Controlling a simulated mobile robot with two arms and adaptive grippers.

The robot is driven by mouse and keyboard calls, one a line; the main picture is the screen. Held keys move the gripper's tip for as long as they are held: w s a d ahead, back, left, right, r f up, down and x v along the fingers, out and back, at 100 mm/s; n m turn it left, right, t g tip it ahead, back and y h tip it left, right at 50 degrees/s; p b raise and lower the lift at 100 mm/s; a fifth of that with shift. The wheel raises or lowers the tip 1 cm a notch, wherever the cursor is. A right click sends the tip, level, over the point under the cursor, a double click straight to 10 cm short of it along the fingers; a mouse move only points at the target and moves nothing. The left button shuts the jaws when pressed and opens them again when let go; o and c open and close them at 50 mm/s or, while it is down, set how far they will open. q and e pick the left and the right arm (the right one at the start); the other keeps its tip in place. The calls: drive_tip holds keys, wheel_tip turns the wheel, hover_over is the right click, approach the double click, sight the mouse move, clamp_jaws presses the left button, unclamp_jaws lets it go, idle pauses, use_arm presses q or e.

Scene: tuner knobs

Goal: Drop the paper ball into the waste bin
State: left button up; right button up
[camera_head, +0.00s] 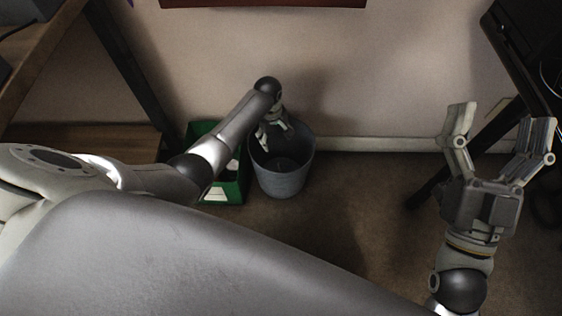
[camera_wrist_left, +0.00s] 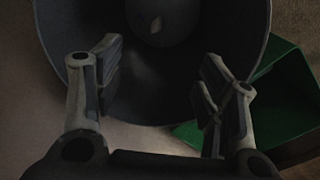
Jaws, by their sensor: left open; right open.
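The waste bin (camera_head: 283,183), a grey round bucket, stands on the floor by the wall. It also fills the upper part of the left wrist view (camera_wrist_left: 252,40). My left gripper (camera_head: 275,134) is above the bin's opening, pointing down, with its fingers apart and nothing between them; it also shows in the left wrist view (camera_wrist_left: 158,58). A small pale patch (camera_wrist_left: 155,25) shows on the bin's floor; I cannot tell whether it is the paper ball. No paper ball is clearly visible elsewhere. My right gripper (camera_head: 498,125) is open and empty at the right, away from the bin.
A green box (camera_head: 236,181) with whitish marks or contents stands directly left of the bin, partly behind my left arm. A wooden shelf (camera_head: 85,138) is at the left. A dark desk (camera_head: 520,45) with angled legs is at the right. Floor right of the bin is clear.

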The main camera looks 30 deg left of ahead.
use_arm(q)
wheel_tip(320, 180, up, 11)
drive_tip(key=shift+s+a, duration=0.25)
drive_tip(key=shift+s, duration=0.1)
idle(0.4)
